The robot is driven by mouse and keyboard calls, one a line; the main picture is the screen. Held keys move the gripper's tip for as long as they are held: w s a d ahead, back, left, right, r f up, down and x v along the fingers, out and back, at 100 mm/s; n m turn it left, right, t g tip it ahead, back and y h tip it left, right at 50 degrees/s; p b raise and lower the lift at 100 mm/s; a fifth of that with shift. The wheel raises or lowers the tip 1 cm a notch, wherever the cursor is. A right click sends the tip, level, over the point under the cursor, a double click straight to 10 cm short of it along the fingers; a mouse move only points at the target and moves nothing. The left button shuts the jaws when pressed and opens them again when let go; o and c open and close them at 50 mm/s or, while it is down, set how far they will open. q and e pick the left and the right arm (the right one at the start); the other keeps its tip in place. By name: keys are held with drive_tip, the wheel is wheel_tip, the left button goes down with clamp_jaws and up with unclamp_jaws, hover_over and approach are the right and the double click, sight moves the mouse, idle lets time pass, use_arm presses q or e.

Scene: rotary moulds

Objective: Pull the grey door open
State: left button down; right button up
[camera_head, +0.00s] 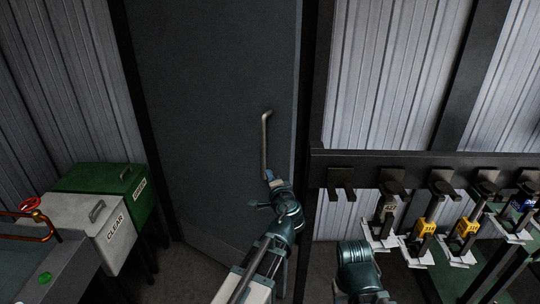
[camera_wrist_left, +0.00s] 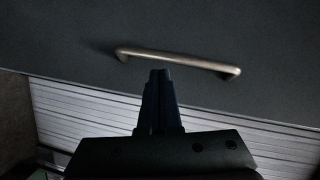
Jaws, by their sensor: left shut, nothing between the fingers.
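The grey door (camera_head: 205,90) stands upright in a dark frame in the head view. Its slim metal handle (camera_head: 265,145) is a vertical bar near the door's right edge. The handle also shows in the left wrist view (camera_wrist_left: 180,60), lying across the picture. My left gripper (camera_head: 269,176) is at the handle's lower end in the head view. In the wrist view its closed fingers (camera_wrist_left: 161,76) end just beside the bar, with nothing between them. I cannot tell whether they touch the handle or whether the door is slightly ajar. My right gripper is out of view.
A green bin (camera_head: 88,180) and a white bin marked CLEAR (camera_head: 82,218) stand left of the door. On the right, a dark rail (camera_head: 430,163) carries several hooks with tagged items below. Part of my right arm is at the bottom centre.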

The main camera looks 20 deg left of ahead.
use_arm(q)
drive_tip(key=w+r+m+t+h, duration=0.1)
drive_tip(key=w+r+m+t, duration=0.2)
drive_tip(key=m, duration=0.1)
approach(270, 149)
drive_tip(key=w+r, duration=0.1)
drive_tip(key=w+a+r, duration=0.2)
drive_tip(key=r, duration=0.1)
drive_tip(key=shift+w+b, duration=0.3)
drive_tip(key=shift+w, duration=0.1)
drive_tip(key=shift+s, duration=0.15)
